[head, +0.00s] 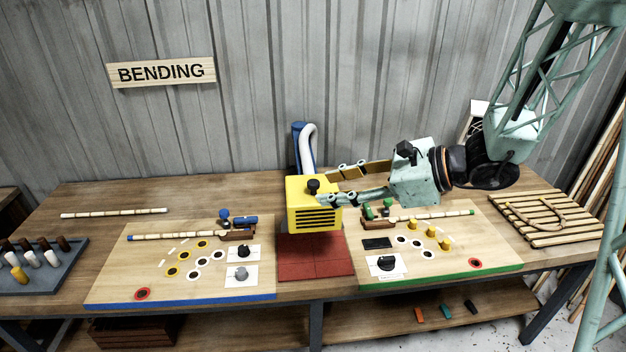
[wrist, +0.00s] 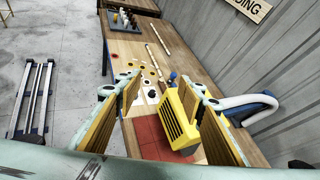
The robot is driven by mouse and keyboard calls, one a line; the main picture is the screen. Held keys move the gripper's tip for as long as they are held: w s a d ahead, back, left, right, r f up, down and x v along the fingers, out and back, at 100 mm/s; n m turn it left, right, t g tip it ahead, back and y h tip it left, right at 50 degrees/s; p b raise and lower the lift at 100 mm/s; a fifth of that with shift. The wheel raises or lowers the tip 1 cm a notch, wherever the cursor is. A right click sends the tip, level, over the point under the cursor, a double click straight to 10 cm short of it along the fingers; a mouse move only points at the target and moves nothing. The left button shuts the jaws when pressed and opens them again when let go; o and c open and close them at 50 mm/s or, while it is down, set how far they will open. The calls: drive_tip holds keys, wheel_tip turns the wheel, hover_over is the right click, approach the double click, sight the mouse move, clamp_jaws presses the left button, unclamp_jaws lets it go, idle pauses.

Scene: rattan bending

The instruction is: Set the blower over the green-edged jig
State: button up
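The blower (head: 314,217) is a yellow box with dark slots and a black knob on top, near the red tiles at the table's middle. A white hose runs behind it. My gripper (head: 330,183) reaches in from the right, its fingertips by the blower's upper right side. In the wrist view, the fingers (wrist: 168,85) are wide apart and the blower (wrist: 181,120) shows close to the right finger, with a gap to the left one. Contact is unclear. The green-edged jig (head: 503,262) is the board on the right, with yellow pegs (head: 431,232) and a rattan pole.
A blue-edged jig (head: 110,285) lies on the left. A blue post (head: 297,150) stands behind the blower. A peg tray (head: 40,280) is at far left and a slatted rack (head: 570,235) at far right. Red tiles (head: 315,262) show below the blower.

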sight(316, 182)
drive_tip(key=w+d+f+m+t+p, duration=0.1)
drive_tip(key=w+d+f+m, duration=0.1)
drive_tip(key=w, duration=0.2)
drive_tip(key=w+d+f+m+t+h+p, duration=0.1)
drive_tip(key=w+d+f+m+t, duration=0.1)
drive_tip(key=w, duration=0.3)
drive_tip(key=shift+w+d+f+m, duration=0.25)
drive_tip(key=shift+d+f+m, duration=0.3)
drive_tip(key=shift+m, duration=0.25)
drive_tip(key=shift+a+f, duration=0.1)
drive_tip(key=shift+a, duration=0.15)
drive_tip(key=shift+p+x, duration=1.05)
drive_tip(key=shift+x, duration=5.7)
drive_tip(key=shift+w, duration=0.1)
drive_tip(key=c, duration=1.2)
drive_tip(key=shift+o, duration=0.2)
drive_tip(key=shift+d, duration=0.2)
